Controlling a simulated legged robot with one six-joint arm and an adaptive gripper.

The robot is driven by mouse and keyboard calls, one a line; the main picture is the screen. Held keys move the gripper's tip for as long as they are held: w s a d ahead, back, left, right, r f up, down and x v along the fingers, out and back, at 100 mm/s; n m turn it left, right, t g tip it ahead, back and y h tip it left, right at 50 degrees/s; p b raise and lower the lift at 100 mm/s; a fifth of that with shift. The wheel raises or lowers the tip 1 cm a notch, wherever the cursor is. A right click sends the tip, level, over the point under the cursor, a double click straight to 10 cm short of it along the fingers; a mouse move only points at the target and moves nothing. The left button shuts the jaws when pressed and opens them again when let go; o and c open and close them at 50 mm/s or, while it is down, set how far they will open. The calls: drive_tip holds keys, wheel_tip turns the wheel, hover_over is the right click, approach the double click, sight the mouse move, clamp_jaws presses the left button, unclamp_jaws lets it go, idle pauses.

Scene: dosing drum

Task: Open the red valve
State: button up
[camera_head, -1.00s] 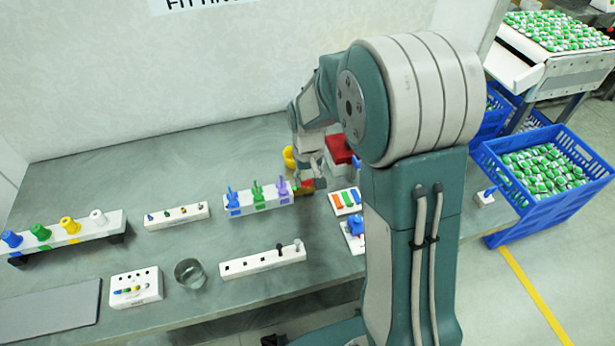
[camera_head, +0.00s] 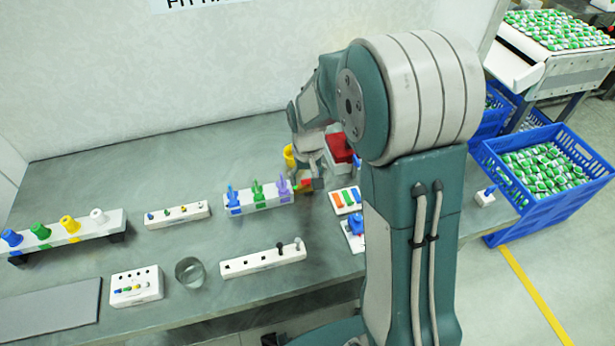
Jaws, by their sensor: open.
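A white valve block (camera_head: 262,208) on the table carries blue (camera_head: 233,200), green (camera_head: 258,193) and purple (camera_head: 282,187) valves in a row. A small red part (camera_head: 304,184), which looks like the red valve, shows at the right end of this row. My gripper (camera_head: 311,184) is open and right at this red part, with a dark finger just to its right. The gripper partly hides the red part. I cannot tell whether they touch or how far the valve is turned.
A red container (camera_head: 340,148) and a yellow cup (camera_head: 289,157) stand behind my gripper. A white block with coloured bars (camera_head: 346,200) is to the right. A glass (camera_head: 189,271) and a white socket strip (camera_head: 263,262) are nearer the front. Bare table lies between them.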

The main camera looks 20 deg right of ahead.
sight(307, 179)
wheel_tip(307, 179, up, 12)
idle(0.6)
drive_tip(key=s+r+t, duration=0.2)
drive_tip(key=s+r, duration=0.2)
drive_tip(key=s, duration=0.6)
drive_tip(key=s+r+t, duration=0.3)
drive_tip(key=s, duration=0.8)
drive_tip(key=shift+r+t, duration=0.3)
drive_tip(key=shift+r, duration=0.05)
